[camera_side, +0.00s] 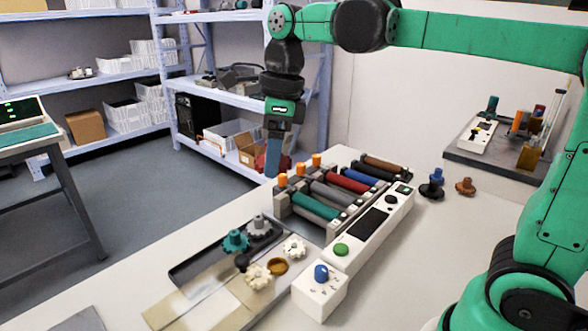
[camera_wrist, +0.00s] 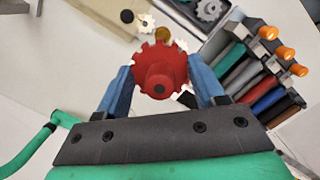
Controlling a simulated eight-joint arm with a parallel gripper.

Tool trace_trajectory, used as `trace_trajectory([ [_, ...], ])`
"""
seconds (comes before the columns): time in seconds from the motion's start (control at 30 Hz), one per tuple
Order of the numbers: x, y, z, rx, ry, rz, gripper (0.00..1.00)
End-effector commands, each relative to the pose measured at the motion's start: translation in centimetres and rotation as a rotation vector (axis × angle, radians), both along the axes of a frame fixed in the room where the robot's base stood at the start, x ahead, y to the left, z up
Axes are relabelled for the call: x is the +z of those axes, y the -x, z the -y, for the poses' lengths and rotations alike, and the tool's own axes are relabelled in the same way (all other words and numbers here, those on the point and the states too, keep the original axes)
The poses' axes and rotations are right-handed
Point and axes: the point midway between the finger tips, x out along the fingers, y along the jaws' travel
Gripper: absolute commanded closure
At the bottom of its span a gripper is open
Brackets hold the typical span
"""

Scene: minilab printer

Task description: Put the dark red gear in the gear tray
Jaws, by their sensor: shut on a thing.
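The dark red gear (camera_wrist: 160,70) is held between the two blue fingers of my gripper (camera_wrist: 162,80) in the wrist view. In the side view my gripper (camera_side: 273,155) is high above the table, behind the roller rack, and the dark red gear (camera_side: 261,163) shows partly behind a finger. The gear tray (camera_side: 193,271) is a dark shallow tray at the front left of the table. A teal gear (camera_side: 235,241) and a grey gear (camera_side: 259,226) are in it. The held gear is clear of the tray.
A rack of coloured rollers (camera_side: 347,181) with orange knobs stands right of the tray. A white control panel (camera_side: 370,225) with a green button runs beside it.

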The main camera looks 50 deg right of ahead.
Motion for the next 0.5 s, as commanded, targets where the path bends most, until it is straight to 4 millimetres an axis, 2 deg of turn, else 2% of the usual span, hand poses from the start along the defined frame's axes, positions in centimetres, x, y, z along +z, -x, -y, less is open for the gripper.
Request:
trace_trajectory([
  [0.17,0.2,-1.1,-0.6,0.002,0.000,0.000,0.88],
  [0.27,0.5,-2.9,-1.7,0.004,0.001,0.000,0.88],
  [0.5,0.2,-7.7,-5.5,0.004,0.000,0.000,0.88],
])
